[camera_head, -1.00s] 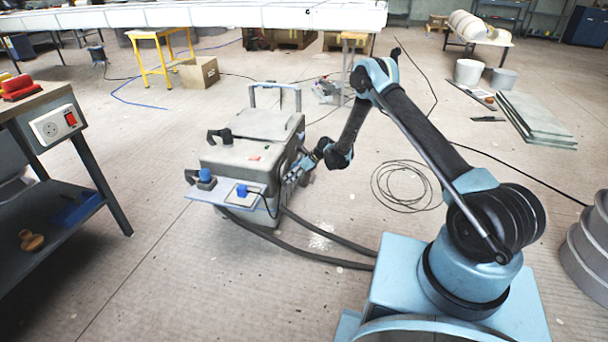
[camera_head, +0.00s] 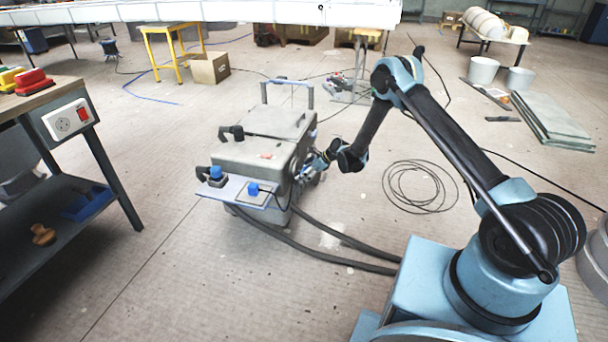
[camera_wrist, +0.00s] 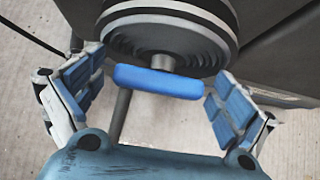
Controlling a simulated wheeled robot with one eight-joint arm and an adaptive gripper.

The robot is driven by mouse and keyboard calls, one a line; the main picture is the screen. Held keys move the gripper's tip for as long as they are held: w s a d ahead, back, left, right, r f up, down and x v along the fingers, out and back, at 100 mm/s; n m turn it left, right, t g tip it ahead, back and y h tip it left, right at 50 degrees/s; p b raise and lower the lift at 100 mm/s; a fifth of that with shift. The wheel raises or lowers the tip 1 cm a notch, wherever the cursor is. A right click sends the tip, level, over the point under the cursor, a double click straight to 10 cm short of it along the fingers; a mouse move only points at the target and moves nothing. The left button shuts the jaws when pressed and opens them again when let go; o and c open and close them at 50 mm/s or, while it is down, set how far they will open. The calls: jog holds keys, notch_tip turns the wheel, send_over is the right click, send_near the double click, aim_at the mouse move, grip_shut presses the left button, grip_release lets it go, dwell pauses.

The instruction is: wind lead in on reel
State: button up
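A grey machine (camera_head: 262,156) with a tubular handle stands on the floor in the head view. A dark reel (camera_wrist: 160,38) with a pale rim is on its side in the wrist view. A blue bar-shaped grip (camera_wrist: 158,81) on a grey crank stands in front of the reel. My gripper (camera_wrist: 160,95) is open, with blue-padded fingers on either side of the bar and gaps showing at both ends. In the head view it is small beside the machine's right side. The black lead (camera_head: 420,187) lies in loose loops on the floor right of my forearm.
Two thick dark hoses (camera_head: 330,240) run from the machine toward my base. A workbench with a socket (camera_head: 66,120) stands at the left. Flat grey sheets (camera_head: 550,120) lie at the right. Open floor (camera_head: 200,285) lies in front.

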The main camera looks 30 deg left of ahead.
jog(key=v, duration=1.2)
jog(key=shift+w+f, duration=0.1)
dwell(0.4)
